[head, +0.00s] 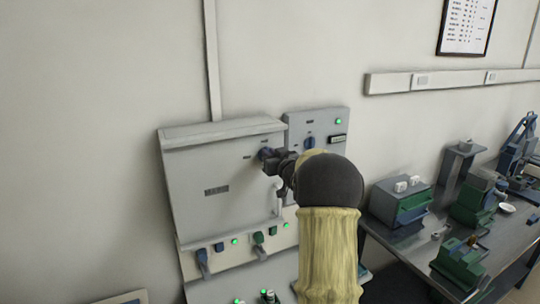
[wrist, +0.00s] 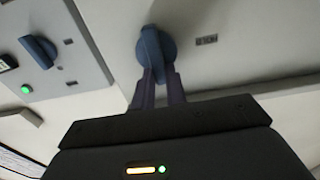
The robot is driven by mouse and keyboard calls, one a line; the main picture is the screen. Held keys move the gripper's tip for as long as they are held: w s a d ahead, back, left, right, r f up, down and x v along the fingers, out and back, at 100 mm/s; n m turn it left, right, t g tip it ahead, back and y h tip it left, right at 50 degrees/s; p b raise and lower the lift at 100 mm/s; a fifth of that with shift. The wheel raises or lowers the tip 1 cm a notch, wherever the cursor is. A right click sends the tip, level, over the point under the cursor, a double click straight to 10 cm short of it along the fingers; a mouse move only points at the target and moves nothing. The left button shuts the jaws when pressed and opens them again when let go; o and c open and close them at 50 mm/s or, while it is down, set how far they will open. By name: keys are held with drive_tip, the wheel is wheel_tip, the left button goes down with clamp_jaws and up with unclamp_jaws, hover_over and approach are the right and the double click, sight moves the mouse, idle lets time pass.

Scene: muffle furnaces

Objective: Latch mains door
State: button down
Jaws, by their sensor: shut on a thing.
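The mains door (head: 215,170) is a grey panel on the wall cabinet, and it looks closed against it. A blue knob (wrist: 152,48) sits near the door's edge on the side towards the narrow panel. The same knob (head: 264,153) shows partly in the head view, behind my gripper. My gripper (wrist: 158,82) is shut on the knob's grip bar. In the head view my gripper (head: 277,163) reaches the door from the right, and my arm hides the panel's lower right. In the wrist view the bar lies nearly in line with the fingers.
A narrow panel (head: 330,127) beside the door carries another blue knob (head: 309,143) and a green lamp (head: 338,121). Below the door is a row of switches (head: 219,247) with green lamps. A bench (head: 402,243) with green and grey devices stands at the right.

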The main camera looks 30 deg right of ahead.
sight(260, 157)
drive_tip(key=shift+f+b, duration=0.1)
drive_tip(key=shift+b, duration=0.25)
drive_tip(key=n+b, duration=0.4)
drive_tip(key=a+f+n+b, duration=0.1)
drive_tip(key=n+b, duration=0.3)
drive_tip(key=n, duration=0.1)
drive_tip(key=a+n+b, duration=0.1)
drive_tip(key=n+b, duration=0.3)
drive_tip(key=shift+w+f+n+b, duration=0.1)
drive_tip(key=shift+f+n+b, duration=0.2)
drive_tip(key=shift+b, duration=0.1)
drive_tip(key=n+b, duration=0.3)
drive_tip(key=n, duration=0.1)
drive_tip(key=shift+f, duration=0.2)
drive_tip(key=c, duration=1.4)
unclamp_jaws()
drive_tip(key=shift+c, duration=0.2)
